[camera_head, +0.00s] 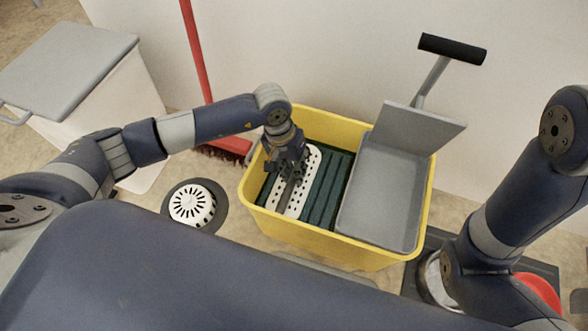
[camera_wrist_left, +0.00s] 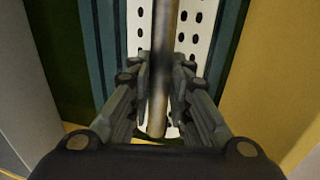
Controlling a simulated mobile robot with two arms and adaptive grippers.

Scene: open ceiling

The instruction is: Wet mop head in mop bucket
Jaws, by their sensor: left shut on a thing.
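The yellow mop bucket (camera_head: 330,250) stands on the floor in the middle of the head view. A white perforated plate (camera_head: 312,185), seemingly the mop head's, lies inside its left half, over dark green ribbed strips (camera_head: 330,187). It also shows in the left wrist view (camera_wrist_left: 198,40). My left gripper (camera_head: 288,172) points down into the bucket over the plate. In the left wrist view its fingers (camera_wrist_left: 160,85) are shut on a grey metal mop pole (camera_wrist_left: 160,50). The pole's lower joint is hidden. My right arm shows at the right, but its gripper is out of view.
A grey wringer tray (camera_head: 378,200) with a black-handled lever (camera_head: 452,48) fills the bucket's right half. A red broom (camera_head: 198,60) leans on the wall. A round floor drain (camera_head: 192,204) lies left of the bucket. A grey-lidded white bin (camera_head: 70,60) stands far left.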

